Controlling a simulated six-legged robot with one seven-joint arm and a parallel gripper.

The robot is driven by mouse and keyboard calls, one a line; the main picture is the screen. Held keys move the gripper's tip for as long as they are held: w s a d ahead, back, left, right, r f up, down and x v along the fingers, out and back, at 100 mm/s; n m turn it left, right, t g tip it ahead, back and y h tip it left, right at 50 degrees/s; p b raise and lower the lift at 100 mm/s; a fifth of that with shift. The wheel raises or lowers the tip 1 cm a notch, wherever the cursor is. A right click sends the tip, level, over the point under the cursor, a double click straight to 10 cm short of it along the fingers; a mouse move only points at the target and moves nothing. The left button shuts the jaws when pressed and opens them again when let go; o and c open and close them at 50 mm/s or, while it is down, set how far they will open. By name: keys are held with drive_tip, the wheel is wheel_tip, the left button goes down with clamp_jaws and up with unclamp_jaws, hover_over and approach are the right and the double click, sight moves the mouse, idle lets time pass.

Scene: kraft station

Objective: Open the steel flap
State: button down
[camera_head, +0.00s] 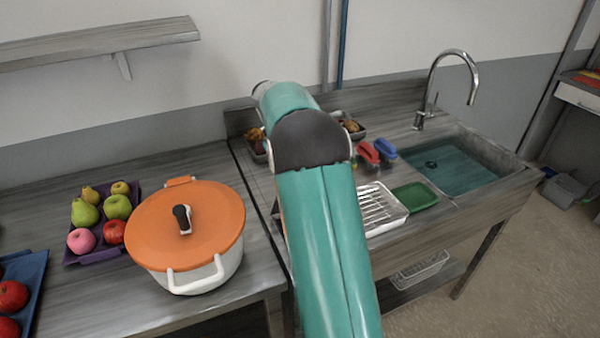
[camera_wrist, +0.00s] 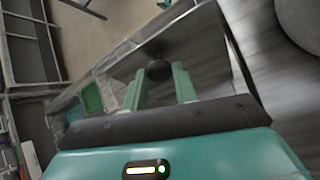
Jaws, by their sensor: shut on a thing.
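In the wrist view, the two green fingers of my gripper (camera_wrist: 159,80) stand either side of a dark round knob (camera_wrist: 158,69) and are shut on it. The knob is at a grey metal-looking panel (camera_wrist: 190,45), which seems to be the steel flap. The panel's tilt, and how far it is open, cannot be told from this angle. In the head view, my teal arm reaches forward and hides the gripper, the knob and the flap.
A white pot with an orange lid (camera_head: 190,222) stands left of my arm, beside a purple fruit tray (camera_head: 88,256). Right are a white rack (camera_head: 385,222), a green tray (camera_head: 415,197), red and blue items and a sink (camera_head: 470,165).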

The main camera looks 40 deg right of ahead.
drive_tip(key=shift+a+r, duration=0.1)
drive_tip(key=c, duration=1.1)
unclamp_jaws()
drive_tip(key=shift+a, duration=0.1)
drive_tip(key=shift+r, duration=0.1)
drive_tip(key=s+a+r, duration=0.3)
drive_tip(key=s+r, duration=0.3)
drive_tip(key=s+a+r, duration=0.3)
drive_tip(key=s+r, duration=0.3)
drive_tip(key=shift+s+r, duration=0.25)
drive_tip(key=shift+r, duration=0.1)
